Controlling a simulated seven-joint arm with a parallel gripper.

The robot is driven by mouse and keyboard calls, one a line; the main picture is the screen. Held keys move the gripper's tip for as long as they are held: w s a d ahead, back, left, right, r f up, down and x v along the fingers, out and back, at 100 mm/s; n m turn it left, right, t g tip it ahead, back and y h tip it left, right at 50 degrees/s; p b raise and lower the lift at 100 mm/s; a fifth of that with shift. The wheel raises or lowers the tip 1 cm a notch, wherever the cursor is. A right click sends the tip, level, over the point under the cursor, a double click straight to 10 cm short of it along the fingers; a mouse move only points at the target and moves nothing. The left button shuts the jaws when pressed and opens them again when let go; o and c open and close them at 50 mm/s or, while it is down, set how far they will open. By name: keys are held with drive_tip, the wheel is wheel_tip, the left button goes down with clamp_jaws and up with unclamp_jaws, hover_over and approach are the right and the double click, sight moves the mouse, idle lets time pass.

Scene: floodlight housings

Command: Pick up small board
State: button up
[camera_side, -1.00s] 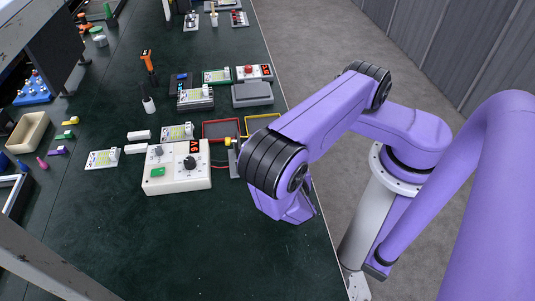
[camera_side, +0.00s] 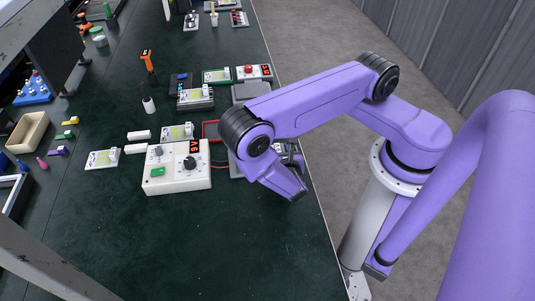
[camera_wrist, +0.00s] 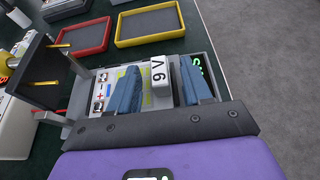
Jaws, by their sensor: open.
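In the wrist view, a small light board (camera_wrist: 112,82) with a yellow-green label and plus and minus marks lies in a grey fixture (camera_wrist: 215,62). A white block (camera_wrist: 159,88) marked 9V stands on the board. My gripper (camera_wrist: 160,66) is open, with one blue finger on each side of the block. I cannot tell whether the fingers touch it. My fingers hide part of the board. In the side view my arm hides the gripper's fingers and the board.
A dark upright plate (camera_wrist: 45,72) with yellow pins stands left of the fingers. A red tray (camera_wrist: 82,38) and yellow tray (camera_wrist: 160,25) lie beyond. In the side view, a white 9V control box (camera_side: 175,180) sits left of the fixture. The front bench (camera_side: 210,250) is clear.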

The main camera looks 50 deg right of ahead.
clamp_jaws()
drive_tip(key=shift+r, duration=0.1)
